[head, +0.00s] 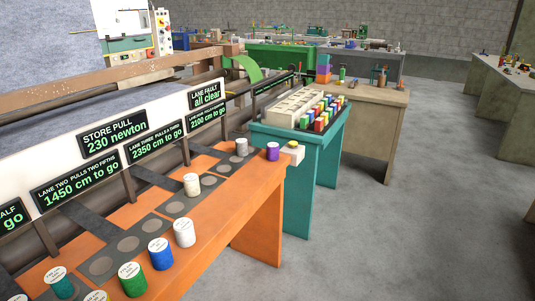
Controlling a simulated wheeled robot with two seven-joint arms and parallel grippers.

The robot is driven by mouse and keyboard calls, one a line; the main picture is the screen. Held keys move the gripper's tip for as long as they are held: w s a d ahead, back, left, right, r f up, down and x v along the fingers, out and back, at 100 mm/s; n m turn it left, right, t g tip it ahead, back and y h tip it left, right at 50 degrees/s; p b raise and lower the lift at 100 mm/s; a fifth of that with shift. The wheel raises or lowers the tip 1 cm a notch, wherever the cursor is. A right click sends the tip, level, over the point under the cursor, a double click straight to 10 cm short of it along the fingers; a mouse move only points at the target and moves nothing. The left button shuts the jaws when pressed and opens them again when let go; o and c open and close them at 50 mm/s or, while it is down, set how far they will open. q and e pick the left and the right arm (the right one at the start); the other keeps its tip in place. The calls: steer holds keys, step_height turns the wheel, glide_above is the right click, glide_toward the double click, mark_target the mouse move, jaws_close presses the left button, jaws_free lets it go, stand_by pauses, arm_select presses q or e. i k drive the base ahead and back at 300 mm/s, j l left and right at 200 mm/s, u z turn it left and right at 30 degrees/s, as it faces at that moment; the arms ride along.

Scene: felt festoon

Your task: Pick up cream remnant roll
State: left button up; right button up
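Several short upright rolls with pale round tops stand along the orange table (262,215). A cream roll (192,186) stands on the dark strip near the middle of the table. I cannot tell for sure which pale roll is the cream remnant. Neither of my grippers is in view.
Blue (161,252), green (132,279), teal (60,283) and purple (272,152) rolls share the table. A sign board (120,145) runs along its back. A teal stand (299,180) holds a rack of colored rolls. Grey floor (420,220) is clear at right.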

mark_target(191, 182)
steer(key=i+l, duration=0.25)
steer(key=i+l+u, duration=0.15)
steer(key=l, duration=0.25)
steer(key=i+l, duration=0.35)
steer(key=i+l+u, duration=0.15)
steer(key=i+l, duration=0.3)
steer(key=l, duration=0.3)
